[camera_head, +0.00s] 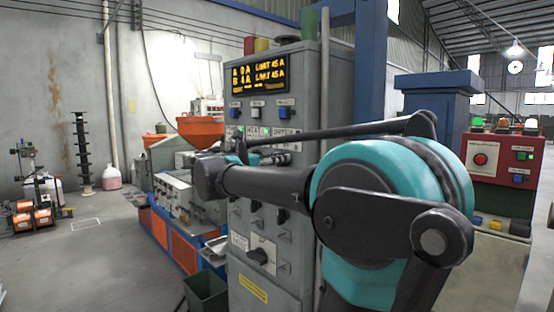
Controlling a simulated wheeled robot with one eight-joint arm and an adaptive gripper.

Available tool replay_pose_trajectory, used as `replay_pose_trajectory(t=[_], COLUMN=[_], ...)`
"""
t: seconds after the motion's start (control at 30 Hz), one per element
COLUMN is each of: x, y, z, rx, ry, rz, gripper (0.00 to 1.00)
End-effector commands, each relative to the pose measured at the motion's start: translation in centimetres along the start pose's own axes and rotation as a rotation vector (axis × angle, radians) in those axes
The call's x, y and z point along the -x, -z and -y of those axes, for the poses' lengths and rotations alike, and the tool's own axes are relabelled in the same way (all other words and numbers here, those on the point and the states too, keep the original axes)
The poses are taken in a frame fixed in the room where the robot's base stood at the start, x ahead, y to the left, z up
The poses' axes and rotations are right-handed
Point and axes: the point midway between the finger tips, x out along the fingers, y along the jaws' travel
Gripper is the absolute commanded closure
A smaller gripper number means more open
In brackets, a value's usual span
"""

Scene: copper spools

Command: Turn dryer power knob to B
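A grey control cabinet (248,200) stands in the middle. A dark rotary knob (258,256) sits on a pale plate low on its front. The plate's lettering is too small to read, so I cannot tell whether this is the dryer power knob or where it points. An amber display (258,74) near the top shows rows A and B, reading about 0 A and 4 A, each with a limit of 45 A. My arm crosses the cabinet's front at mid height, above the low knob. My gripper's fingers cannot be made out around the arm's far end.
Push buttons (257,113) line the cabinet below the display. A dark green bin (206,291) stands at its foot. A machine with an orange hopper (201,130) is behind left. A red control box (500,158) is at right.

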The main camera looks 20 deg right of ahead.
Motion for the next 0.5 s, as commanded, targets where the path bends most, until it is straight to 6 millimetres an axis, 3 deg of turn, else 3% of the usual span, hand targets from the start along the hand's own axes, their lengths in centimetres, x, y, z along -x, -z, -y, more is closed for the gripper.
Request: replay_pose_trajectory(t=[0.03, 0.23, 0.5], x=[0.01, 0.02, 0.03], y=[0.00, 0.00, 0.00], z=[0.00, 0.00, 0.01], rx=[0.000, 0.000, -0.006], ry=[0.000, 0.000, 0.000], rz=[0.000, 0.000, 0.000], gripper=[0.76, 1.00, 1.00])
